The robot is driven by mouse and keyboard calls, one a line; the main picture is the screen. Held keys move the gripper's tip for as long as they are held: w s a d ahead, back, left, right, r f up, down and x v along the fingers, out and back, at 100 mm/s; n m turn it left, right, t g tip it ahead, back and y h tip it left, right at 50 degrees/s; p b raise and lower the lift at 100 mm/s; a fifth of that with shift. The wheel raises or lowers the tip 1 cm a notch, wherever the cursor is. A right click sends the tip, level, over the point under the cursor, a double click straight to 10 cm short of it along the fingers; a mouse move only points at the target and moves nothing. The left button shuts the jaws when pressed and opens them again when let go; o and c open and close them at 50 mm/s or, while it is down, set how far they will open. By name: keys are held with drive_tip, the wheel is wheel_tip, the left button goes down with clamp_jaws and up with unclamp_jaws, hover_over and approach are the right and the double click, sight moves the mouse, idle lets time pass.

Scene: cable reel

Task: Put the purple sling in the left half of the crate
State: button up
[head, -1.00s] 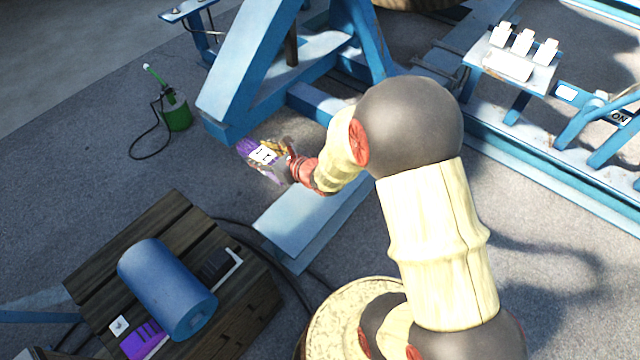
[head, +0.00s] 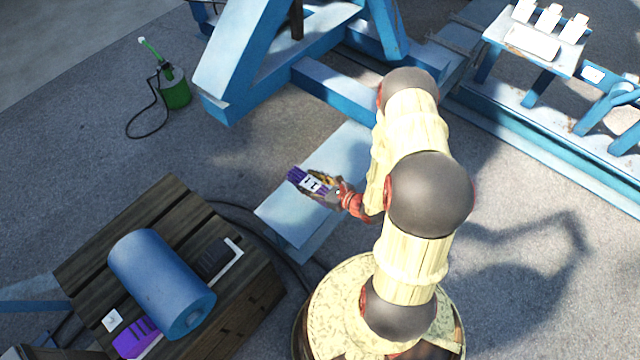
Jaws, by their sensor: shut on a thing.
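My gripper (head: 326,189) is shut on the purple sling (head: 297,176), a small folded bundle with a white label, partly hidden by the fingers. It appears in front of the pale blue beam in the picture; its height above the beam is hard to tell. The wooden slatted crate (head: 168,197) is at the lower left, apart from my gripper. A blue cylinder (head: 160,280) lies across its middle. Another purple bundle (head: 137,336) with a white edge is at its near left, and a dark bundle (head: 213,258) with a white edge is right of the cylinder.
A pale blue beam (head: 278,222) lies between my arm and the crate. A blue steel frame (head: 240,65) stands behind. A green canister (head: 175,90) with a hose stands on the floor at the upper left. A white square (head: 112,320) is at the crate's left.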

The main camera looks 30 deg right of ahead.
drive_tip(key=w+d+f+b, duration=0.2)
drive_tip(key=d+f, duration=0.1)
drive_tip(key=w+d+f+b, duration=0.2)
drive_tip(key=w+d+f, duration=0.1)
drive_tip(key=w+d+f+b, duration=0.2)
drive_tip(key=w+d+f, duration=0.1)
drive_tip(key=d, duration=0.1)
drive_tip(key=shift+w+d+f, duration=0.1)
drive_tip(key=shift+f, duration=0.1)
drive_tip(key=shift+w+d+f+b, duration=0.1)
drive_tip(key=shift+d+f+b, duration=0.1)
drive_tip(key=shift+b, duration=0.1)
wheel_tip(320, 180, down, 4)
drive_tip(key=shift+w+d+r+b, duration=0.15)
drive_tip(key=shift+r+b, duration=0.1)
drive_tip(key=shift+b, duration=0.5)
drive_tip(key=shift+r, duration=0.1)
drive_tip(key=o, duration=1.3)
drive_tip(key=shift+o, duration=0.6)
